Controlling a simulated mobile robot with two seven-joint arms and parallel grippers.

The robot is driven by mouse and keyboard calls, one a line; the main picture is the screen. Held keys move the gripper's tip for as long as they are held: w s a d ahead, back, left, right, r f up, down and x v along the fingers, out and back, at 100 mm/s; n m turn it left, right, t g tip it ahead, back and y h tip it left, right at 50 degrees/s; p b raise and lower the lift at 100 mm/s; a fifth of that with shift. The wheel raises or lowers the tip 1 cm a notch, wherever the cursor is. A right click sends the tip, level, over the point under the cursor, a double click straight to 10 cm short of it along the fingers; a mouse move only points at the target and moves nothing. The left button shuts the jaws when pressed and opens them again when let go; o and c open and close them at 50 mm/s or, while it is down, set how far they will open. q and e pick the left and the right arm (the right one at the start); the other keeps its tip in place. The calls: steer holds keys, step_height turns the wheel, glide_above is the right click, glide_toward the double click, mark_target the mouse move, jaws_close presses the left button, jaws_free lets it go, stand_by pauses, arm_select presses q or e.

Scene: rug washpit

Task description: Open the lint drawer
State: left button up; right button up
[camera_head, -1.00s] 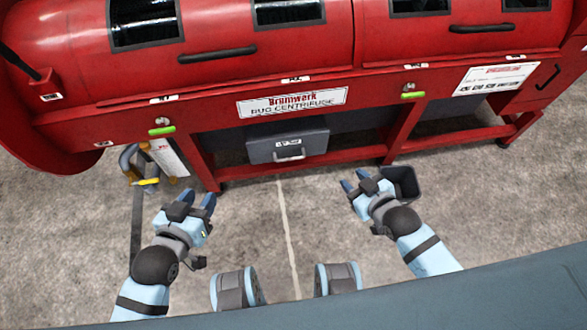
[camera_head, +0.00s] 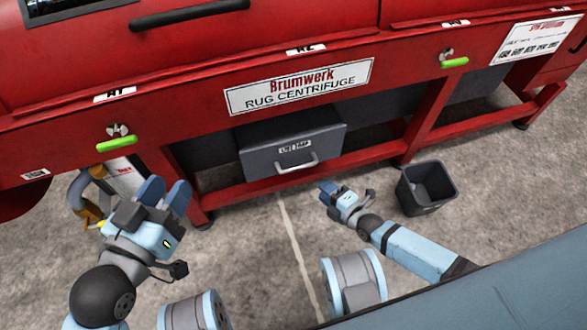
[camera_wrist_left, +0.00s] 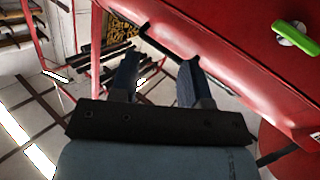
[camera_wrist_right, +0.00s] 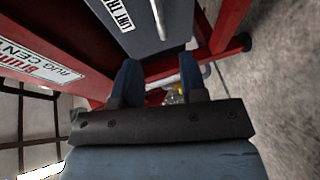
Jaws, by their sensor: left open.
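The lint drawer (camera_head: 290,142) is a grey box with a "LINT TRAP" label and a pale bar handle (camera_head: 297,163), under the red rug centrifuge (camera_head: 330,95). It looks shut. In the right wrist view the drawer front (camera_wrist_right: 142,22) and its handle (camera_wrist_right: 158,18) show at the top. My right gripper (camera_head: 327,190) is low, just in front and to the right of the handle, not touching it; its fingers (camera_wrist_right: 158,80) are apart with nothing between them. My left gripper (camera_head: 165,190) is open and empty, left of the drawer near the machine's left leg.
A dark bin (camera_head: 427,190) stands on the floor right of my right gripper. A yellow-and-grey object (camera_head: 88,205) hangs by the machine's left end. Green-handled latches (camera_head: 116,144) sit on the red beam. Floor before the drawer is clear.

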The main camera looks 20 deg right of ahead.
mark_target(297, 168)
arm_select(q)
steer(key=shift+w+a+r+m+t+h+b, duration=0.15)
steer(key=shift+w+a+m+t+b, duration=0.25)
steer(key=shift+m+b, duration=0.4)
steer(key=shift+w+a+r+m+t+h+b, duration=0.2)
steer(key=shift+w+m+b, duration=0.35)
steer(key=shift+b, duration=0.5)
steer(key=shift+w+a+m+t+h+b, duration=0.15)
steer(key=shift+w+a+m+t+b, duration=0.2)
steer(key=shift+m+b, duration=0.45)
arm_select(e)
steer(key=shift+x, duration=6.4)
steer(key=shift+c, duration=0.2)
jaws_close()
